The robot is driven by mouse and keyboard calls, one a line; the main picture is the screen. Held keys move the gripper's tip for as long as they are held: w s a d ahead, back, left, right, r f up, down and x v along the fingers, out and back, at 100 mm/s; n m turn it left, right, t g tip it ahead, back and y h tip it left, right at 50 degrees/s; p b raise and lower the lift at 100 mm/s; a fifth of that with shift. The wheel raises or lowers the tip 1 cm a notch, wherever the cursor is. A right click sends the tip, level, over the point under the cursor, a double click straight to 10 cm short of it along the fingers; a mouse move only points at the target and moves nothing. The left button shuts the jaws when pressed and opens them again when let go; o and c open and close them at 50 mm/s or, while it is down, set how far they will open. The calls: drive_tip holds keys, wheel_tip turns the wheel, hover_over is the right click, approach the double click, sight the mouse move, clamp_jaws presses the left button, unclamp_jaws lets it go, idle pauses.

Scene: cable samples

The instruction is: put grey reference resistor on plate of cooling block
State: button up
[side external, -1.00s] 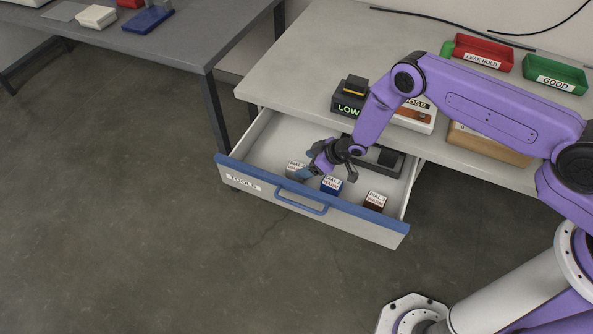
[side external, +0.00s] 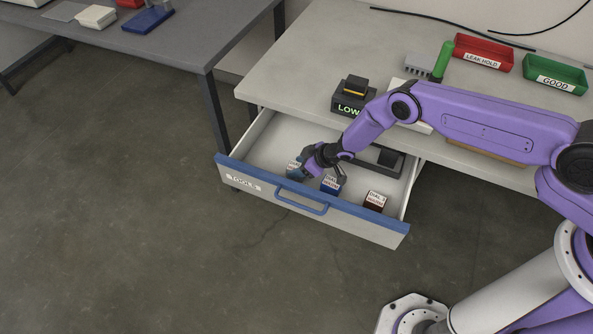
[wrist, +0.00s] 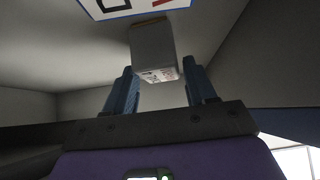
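The grey resistor block (side external: 293,168), with a white label on top, stands at the left of the labelled blocks in the open drawer. My gripper (side external: 309,174) is down in the drawer, just right of the grey block and partly in front of it. In the wrist view a grey block (wrist: 154,52) lies ahead, between the lines of my two spread blue fingers (wrist: 162,78). The fingers are open, with gaps on both sides of the block. A grey finned block (side external: 420,68), which looks like the cooling block, stands on the bench beside a green upright cylinder (side external: 443,62).
A blue block (side external: 331,184) and a brown block (side external: 375,201) stand right of my gripper in the drawer. The drawer's blue front edge (side external: 350,213) is close by. A dark device reading LOW (side external: 350,107), a red bin (side external: 483,52) and a green bin (side external: 555,75) are on the bench.

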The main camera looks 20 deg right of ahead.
drive_tip(key=c, duration=0.8)
drive_tip(key=shift+c, duration=0.2)
